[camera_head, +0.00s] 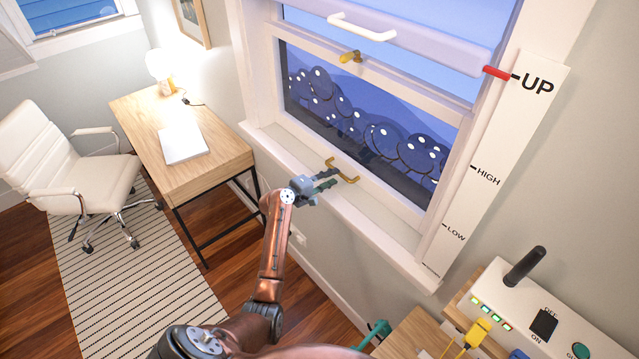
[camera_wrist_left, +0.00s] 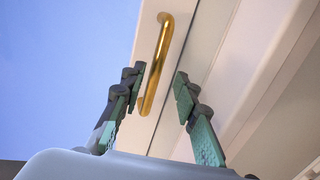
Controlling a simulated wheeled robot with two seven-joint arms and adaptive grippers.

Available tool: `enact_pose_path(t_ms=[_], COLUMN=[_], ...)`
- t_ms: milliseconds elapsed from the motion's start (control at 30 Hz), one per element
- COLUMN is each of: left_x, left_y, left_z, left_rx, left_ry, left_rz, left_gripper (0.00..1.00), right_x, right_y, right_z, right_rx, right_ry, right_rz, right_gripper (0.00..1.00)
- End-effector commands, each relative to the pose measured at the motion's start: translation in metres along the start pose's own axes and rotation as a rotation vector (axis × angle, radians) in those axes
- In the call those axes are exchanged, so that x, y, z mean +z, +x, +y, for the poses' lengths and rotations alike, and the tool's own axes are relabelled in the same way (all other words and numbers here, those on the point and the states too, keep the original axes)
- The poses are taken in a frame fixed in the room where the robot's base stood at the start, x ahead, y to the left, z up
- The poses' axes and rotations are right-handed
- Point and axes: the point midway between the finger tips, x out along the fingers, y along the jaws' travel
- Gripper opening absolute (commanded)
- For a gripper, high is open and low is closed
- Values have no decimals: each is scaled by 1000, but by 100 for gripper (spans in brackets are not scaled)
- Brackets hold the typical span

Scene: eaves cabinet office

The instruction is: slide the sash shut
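The window has a white-framed pane (camera_head: 365,120) with a brass handle (camera_head: 351,178) low on its bottom rail, close above the sill. The handle also shows in the left wrist view (camera_wrist_left: 160,50). My left gripper (camera_head: 334,178) is open at this handle. In the wrist view, my left fingers (camera_wrist_left: 160,82) stand apart on either side of the handle's lower part, with no clear contact. Higher up, a pale bar carries a white handle (camera_head: 362,27), and a brass latch (camera_head: 350,57) sits below it. My right gripper is not in view.
A scale board (camera_head: 500,150) reads UP, HIGH and LOW; a red pointer (camera_head: 496,72) is at UP. A white switch box (camera_head: 540,305) stands lower right. A desk (camera_head: 215,150) and a white chair (camera_head: 85,170) are left. The sill (camera_head: 385,232) is clear.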

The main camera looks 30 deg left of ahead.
Motion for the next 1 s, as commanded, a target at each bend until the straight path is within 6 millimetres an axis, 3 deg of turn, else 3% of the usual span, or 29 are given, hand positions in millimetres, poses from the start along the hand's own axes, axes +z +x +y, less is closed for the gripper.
enact_pose_path(t_ms=[200,400,1000], left_x=[0,0,0], left_y=[-47,-72,-77], left_z=[-2,-1,-1], left_rx=[-3,-3,-2], left_ry=[1,0,0], left_rz=[1,0,-1], left_gripper=[28,28,28], right_x=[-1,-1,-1], right_y=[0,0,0], right_z=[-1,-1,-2], right_rx=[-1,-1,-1], right_ry=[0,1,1], right_rz=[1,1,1], right_gripper=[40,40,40])
